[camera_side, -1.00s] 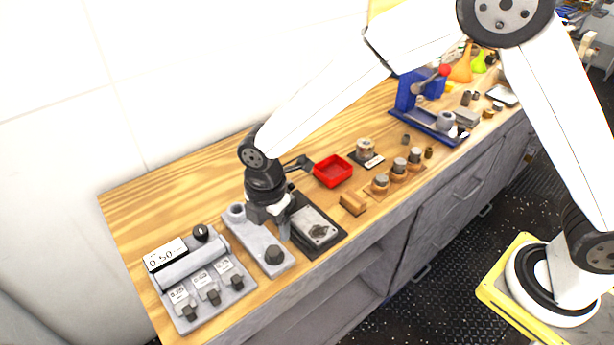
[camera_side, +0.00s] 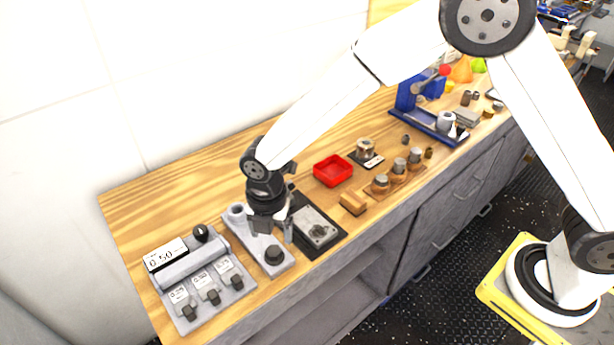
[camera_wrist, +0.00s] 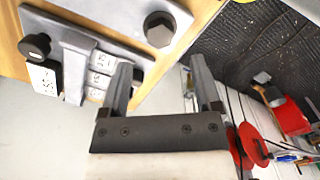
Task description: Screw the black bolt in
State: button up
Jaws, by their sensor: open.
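The black bolt (camera_side: 274,254) has a hex head and stands at the near end of a grey plate (camera_side: 256,238) on the wooden bench. It also shows at the top of the wrist view (camera_wrist: 160,29), beyond the fingertips. My gripper (camera_side: 274,232) is over the middle of this plate, pointing down, behind the bolt in the side view. Its two fingers (camera_wrist: 160,68) are spread apart with nothing between them. The bolt's shank is hidden. I cannot tell how high the fingertips are above the plate.
A panel with a 0.50 display (camera_side: 166,253) and several small blocks lies left of the plate. A dark-based fixture (camera_side: 318,233) lies close on the right. A red tray (camera_side: 333,170), a wooden block (camera_side: 353,202) and a blue press (camera_side: 420,110) stand further right.

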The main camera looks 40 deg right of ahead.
aim_at(274, 251)
jog(key=shift+f, duration=2.75)
grip_shut()
